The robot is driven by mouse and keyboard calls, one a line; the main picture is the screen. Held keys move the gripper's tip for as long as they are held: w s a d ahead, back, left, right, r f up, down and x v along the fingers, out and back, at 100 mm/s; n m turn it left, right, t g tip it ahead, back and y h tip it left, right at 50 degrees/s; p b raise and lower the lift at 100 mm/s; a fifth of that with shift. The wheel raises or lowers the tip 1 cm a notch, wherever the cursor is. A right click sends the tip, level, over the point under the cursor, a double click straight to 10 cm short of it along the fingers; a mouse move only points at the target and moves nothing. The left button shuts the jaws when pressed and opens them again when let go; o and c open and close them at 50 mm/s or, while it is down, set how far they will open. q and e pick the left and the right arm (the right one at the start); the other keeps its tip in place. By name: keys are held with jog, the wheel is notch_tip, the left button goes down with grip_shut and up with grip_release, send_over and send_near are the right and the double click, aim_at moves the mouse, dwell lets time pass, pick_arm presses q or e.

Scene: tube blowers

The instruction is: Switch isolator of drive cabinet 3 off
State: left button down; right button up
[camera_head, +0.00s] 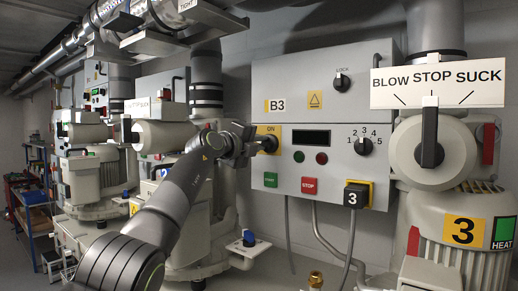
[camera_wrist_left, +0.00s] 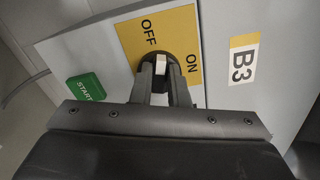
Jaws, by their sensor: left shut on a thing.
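Drive cabinet B3 (camera_head: 325,95) is a grey box on the wall. Its isolator is a dark rotary knob on a yellow ON/OFF plate (camera_head: 262,131) at the cabinet's left edge. My left gripper (camera_head: 256,141) is at the isolator, shut on its knob. In the left wrist view, the isolator knob (camera_wrist_left: 160,66) has a white mark and sits between the two fingers (camera_wrist_left: 162,88). The yellow plate (camera_wrist_left: 185,30) reads OFF and ON there. The fingers hide part of the knob, so its exact setting is hard to tell. My right gripper is not in view.
A green START button (camera_head: 271,180) and a red STOP button (camera_head: 309,185) sit below the isolator. A numbered selector (camera_head: 364,146) and a lock switch (camera_head: 341,82) are further right. Blower 3 (camera_head: 440,215) with its BLOW/STOP/SUCK lever (camera_head: 430,138) stands at the right.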

pick_arm(q)
jog(key=shift+f+n+b, duration=0.2)
jog(key=shift+n+b, duration=0.55)
jog(key=shift+n, duration=1.05)
jog(key=c, duration=1.4)
grip_release()
jog(key=shift+a, duration=0.15)
jog(key=b+v, duration=1.7)
